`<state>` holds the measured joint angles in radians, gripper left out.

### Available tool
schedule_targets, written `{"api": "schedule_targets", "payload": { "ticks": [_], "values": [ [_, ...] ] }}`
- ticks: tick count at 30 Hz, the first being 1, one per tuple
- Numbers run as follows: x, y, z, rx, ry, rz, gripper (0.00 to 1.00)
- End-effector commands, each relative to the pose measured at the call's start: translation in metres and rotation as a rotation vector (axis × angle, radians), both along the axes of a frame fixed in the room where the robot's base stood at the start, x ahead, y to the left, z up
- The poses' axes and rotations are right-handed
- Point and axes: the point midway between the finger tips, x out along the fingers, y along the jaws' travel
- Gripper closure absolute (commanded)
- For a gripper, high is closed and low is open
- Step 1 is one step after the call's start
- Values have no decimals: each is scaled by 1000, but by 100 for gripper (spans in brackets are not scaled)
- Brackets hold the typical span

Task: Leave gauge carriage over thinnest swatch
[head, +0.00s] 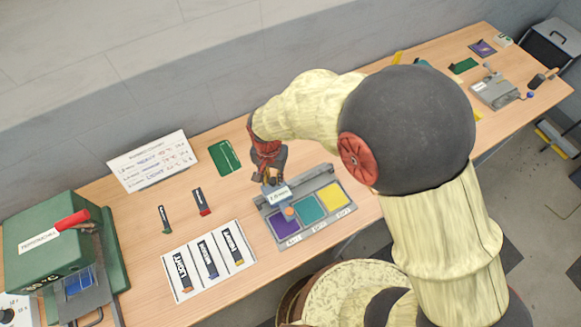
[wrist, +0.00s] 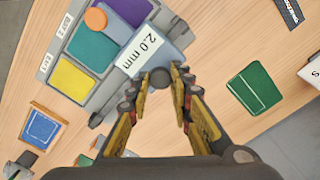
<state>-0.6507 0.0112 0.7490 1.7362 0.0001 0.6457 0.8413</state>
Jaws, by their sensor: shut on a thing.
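The gauge has a grey bed (head: 262,213) with a purple swatch (head: 284,225), a teal swatch (head: 311,209) and a yellow swatch (head: 333,195) in a row. The gauge carriage (wrist: 158,50) has a white label that reads 2.0 mm in the wrist view. Its orange disc (head: 290,212) lies near the border between the purple and teal swatches; it also shows in the wrist view (wrist: 96,18). My gripper (wrist: 160,78) is shut on the carriage's grey round knob, behind the bed. The purple swatch is partly covered by the carriage.
A white mat (head: 207,264) with several labelled strips lies left of the gauge, with two loose strips behind it. A green press (head: 45,235) stands at far left. A green card (head: 225,157) lies behind the gauge. A written sheet (head: 152,161) stands at the back.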

Motion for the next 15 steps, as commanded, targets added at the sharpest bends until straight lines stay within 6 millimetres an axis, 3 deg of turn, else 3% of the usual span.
{"api": "schedule_targets", "payload": {
  "ticks": [6, 15],
  "values": [
    [-12, 20, 1, 3, -3, 1, 100],
    [-14, 23, 1, 4, -2, -1, 100]
  ]
}}
